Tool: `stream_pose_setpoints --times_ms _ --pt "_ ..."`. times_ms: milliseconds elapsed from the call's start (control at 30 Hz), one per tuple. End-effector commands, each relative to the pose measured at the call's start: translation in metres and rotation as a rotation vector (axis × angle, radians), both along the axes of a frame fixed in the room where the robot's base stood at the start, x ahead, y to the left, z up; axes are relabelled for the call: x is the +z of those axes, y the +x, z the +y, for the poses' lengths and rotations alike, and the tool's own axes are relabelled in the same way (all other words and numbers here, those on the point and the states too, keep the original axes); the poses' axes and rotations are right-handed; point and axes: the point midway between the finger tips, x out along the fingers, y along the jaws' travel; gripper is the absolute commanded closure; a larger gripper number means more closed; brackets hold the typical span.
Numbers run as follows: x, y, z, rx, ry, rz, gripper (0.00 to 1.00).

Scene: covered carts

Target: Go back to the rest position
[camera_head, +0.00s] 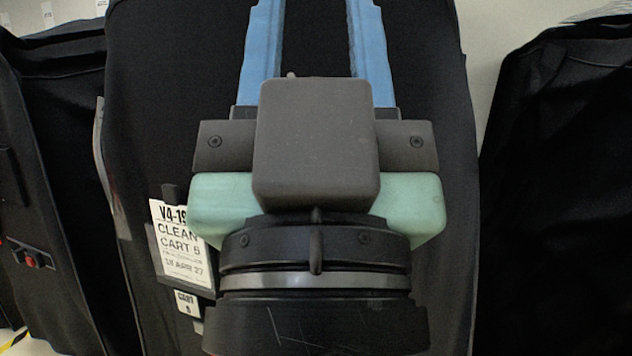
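My gripper (316,30) fills the middle of the head view, with its two blue fingers pointing up the picture. The fingers are set well apart and only dark cover shows between them, so it is open and empty. The upper ends of the fingers reach the top edge of the picture. Behind the gripper stands a cart under a black cover (150,90). I cannot tell how far the fingers are from the cover.
A white label (182,240) reading "CLEAN CART 5" hangs on the middle cart, partly hidden by my gripper. Other black-covered carts stand at the left (60,150) and right (560,200). A pale wall (495,40) shows between the middle and right carts.

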Motion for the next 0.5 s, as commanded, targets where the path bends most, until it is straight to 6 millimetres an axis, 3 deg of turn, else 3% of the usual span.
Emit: stream_pose_setpoints --times_ms 33,500 --pt "0.034 0.000 0.000 -0.001 -0.001 0.000 0.58" --pt "0.177 0.001 0.000 -0.001 -0.001 0.001 0.58"
